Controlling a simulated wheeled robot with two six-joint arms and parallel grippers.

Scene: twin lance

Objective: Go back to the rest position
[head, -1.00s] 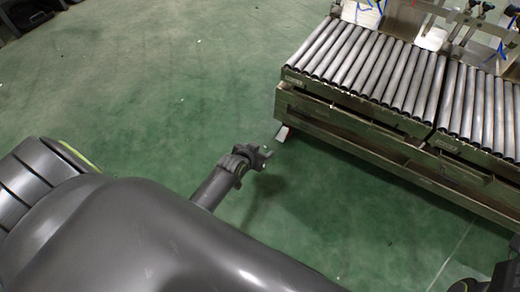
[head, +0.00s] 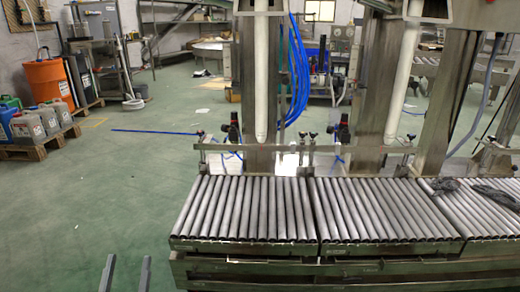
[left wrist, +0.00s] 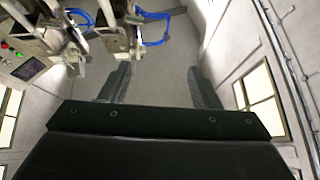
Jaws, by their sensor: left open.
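My left gripper (head: 126,270) shows at the bottom left of the head view as two grey fingers pointing up, spread apart with nothing between them. It also shows in the left wrist view (left wrist: 160,85), with a wide empty gap between its fingers. It is left of the roller conveyor (head: 250,212) and apart from it in the picture. My right gripper is not seen in the views from now.
Two white lances (head: 261,80) (head: 402,75) hang above the conveyor's far side. An orange drum (head: 50,82) and several canisters (head: 28,128) on a pallet stand at the left. Green floor (head: 120,190) is clear between them and the conveyor.

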